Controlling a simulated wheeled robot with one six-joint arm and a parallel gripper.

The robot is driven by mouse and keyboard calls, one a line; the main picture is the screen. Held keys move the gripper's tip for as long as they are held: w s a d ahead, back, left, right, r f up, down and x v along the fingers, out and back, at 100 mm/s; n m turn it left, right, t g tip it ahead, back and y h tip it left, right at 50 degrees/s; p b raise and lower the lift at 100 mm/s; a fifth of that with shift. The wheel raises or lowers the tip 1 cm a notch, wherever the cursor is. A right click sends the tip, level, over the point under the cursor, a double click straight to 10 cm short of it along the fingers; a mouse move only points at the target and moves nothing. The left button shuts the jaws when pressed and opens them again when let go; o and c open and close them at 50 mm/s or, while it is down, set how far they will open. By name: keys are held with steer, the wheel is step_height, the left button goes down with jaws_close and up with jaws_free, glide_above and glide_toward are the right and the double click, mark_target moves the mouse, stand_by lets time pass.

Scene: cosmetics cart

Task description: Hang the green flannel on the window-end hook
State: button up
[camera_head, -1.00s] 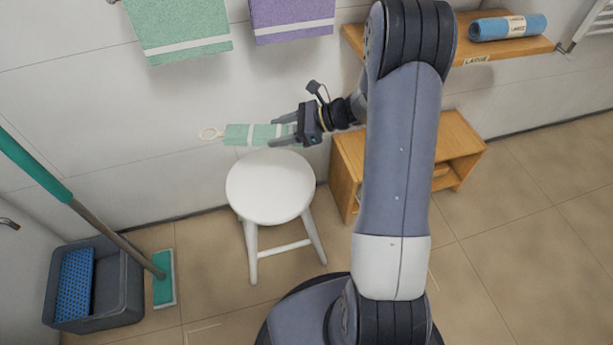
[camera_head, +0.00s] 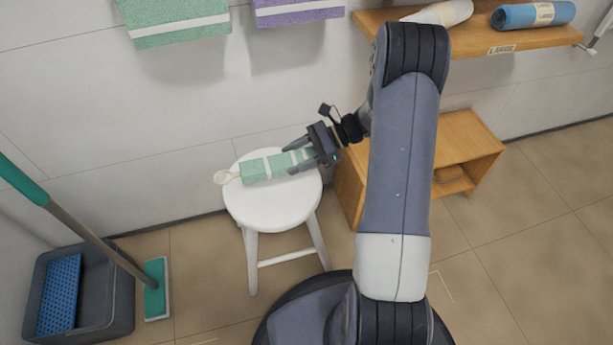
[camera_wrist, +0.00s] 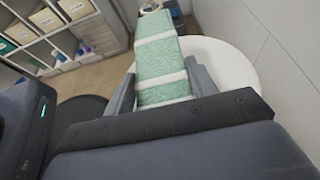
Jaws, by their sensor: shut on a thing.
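The green flannel (camera_head: 266,167) is a folded pale green bundle with white bands and a cream loop (camera_head: 223,177) at its left end. My gripper (camera_head: 301,157) is shut on its right end and holds it lengthwise over the white stool (camera_head: 245,212). I cannot tell whether the flannel touches the seat. In the wrist view the flannel (camera_wrist: 157,66) stretches away from between the fingers (camera_wrist: 163,92), with the stool seat (camera_wrist: 232,62) behind it. I do not see the window-end hook clearly in these frames.
A green towel (camera_head: 175,28) and a purple towel (camera_head: 298,12) hang on the wall. A wooden shelf (camera_head: 480,40) holds a rolled blue towel (camera_head: 533,15). A wooden bench (camera_head: 470,140) stands right of the stool. A grey bucket (camera_head: 118,290) and mop (camera_head: 157,288) stand at lower left.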

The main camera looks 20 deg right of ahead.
mark_target(297, 184)
steer(key=shift+f+b, duration=1.2)
steer(key=shift+f, duration=2.9)
steer(key=shift+f, duration=0.2)
steer(key=o, duration=1)
steer(key=p+v, duration=0.3)
steer(key=v, duration=0.8)
steer(key=shift+s, duration=0.15)
steer(key=shift+a, duration=0.1)
